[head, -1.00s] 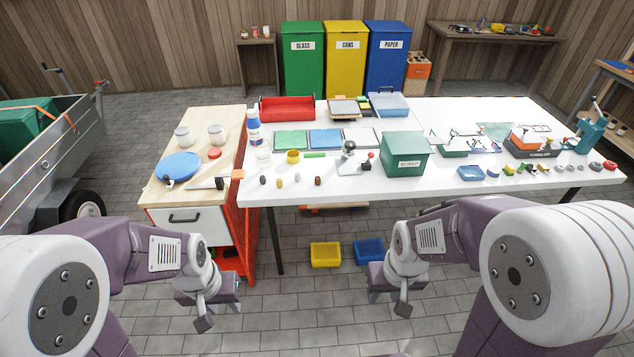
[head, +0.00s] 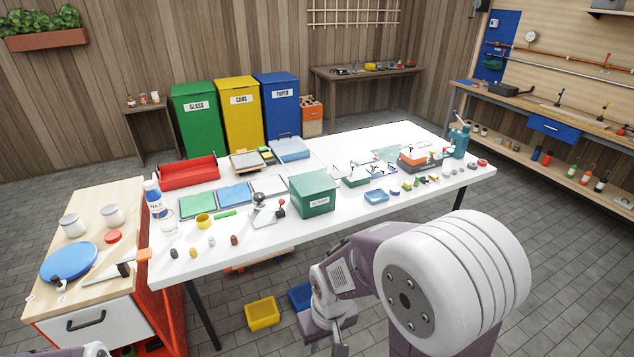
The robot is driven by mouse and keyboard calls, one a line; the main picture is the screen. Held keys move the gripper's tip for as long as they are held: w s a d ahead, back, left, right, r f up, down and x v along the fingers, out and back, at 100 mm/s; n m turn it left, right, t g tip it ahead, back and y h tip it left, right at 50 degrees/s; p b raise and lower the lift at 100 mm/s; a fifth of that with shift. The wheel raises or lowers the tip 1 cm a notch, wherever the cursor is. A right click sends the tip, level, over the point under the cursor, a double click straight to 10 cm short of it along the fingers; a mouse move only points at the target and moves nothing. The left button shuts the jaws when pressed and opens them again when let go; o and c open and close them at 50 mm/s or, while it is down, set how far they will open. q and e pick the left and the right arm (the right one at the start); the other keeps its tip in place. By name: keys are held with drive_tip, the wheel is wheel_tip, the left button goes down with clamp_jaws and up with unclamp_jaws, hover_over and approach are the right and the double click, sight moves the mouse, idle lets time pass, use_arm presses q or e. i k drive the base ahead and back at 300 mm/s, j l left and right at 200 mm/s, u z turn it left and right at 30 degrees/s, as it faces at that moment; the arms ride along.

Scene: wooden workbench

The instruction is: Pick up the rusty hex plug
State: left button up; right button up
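A small reddish-brown piece (head: 234,240), which looks like the rusty hex plug, stands near the front edge of the white table (head: 345,225). It is at the right end of a short row of small pieces; its hex shape is too small to make out. My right gripper (head: 338,347) hangs low in front of the table, below and to the right of the plug and well apart from it. Its fingers are cut by the bottom edge, and I cannot tell whether they are open. My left gripper is out of view; only a bit of that arm shows at the bottom left.
A dark piece (head: 175,253), a tan piece (head: 194,252) and a pale piece (head: 211,242) stand left of the plug. A small press-like device (head: 262,211) and a green scrap box (head: 313,194) stand to its right. Yellow (head: 262,313) and blue bins sit on the floor.

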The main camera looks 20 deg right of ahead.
sight(232, 239)
drive_tip(key=i+l+z, duration=0.15)
drive_tip(key=i+l, duration=0.15)
drive_tip(key=i, duration=0.2)
drive_tip(key=i+l+z, duration=0.15)
drive_tip(key=i, duration=0.35)
drive_tip(key=i+l+z, duration=0.15)
drive_tip(key=i, duration=0.4)
drive_tip(key=l, duration=0.1)
